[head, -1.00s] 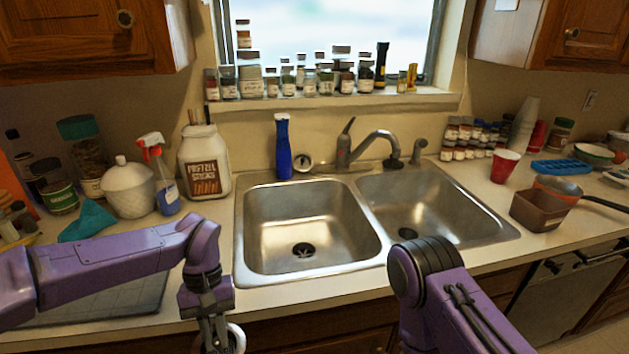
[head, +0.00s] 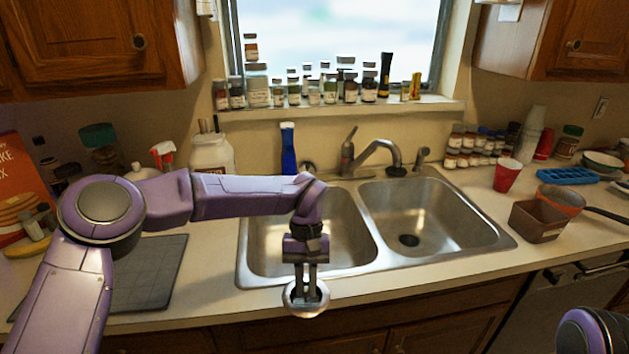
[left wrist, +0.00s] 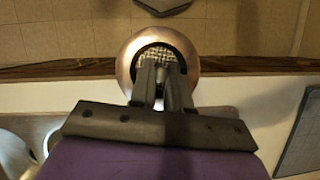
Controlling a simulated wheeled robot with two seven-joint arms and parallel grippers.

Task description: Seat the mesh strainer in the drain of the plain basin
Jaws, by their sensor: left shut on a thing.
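The mesh strainer (head: 306,311) is a round metal ring with a mesh middle. It also shows in the left wrist view (left wrist: 126,64), mesh facing the camera. My left gripper (head: 305,287) is shut on it and holds it over the counter's front edge, before the left basin (head: 262,262). In the left wrist view the fingers (left wrist: 160,75) reach into the strainer's middle. The right basin (head: 455,215) is empty, with a dark round drain (head: 409,240) in its floor. My left arm hides the left basin's drain. My right gripper is out of view; part of my right arm shows at bottom right.
The faucet (head: 378,152) stands behind the basins, with a blue bottle (head: 288,150) to its left. A brown container (head: 537,221), an orange pan (head: 560,199) and a red cup (head: 507,175) stand right of the sink. A dark mat (head: 150,275) lies left.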

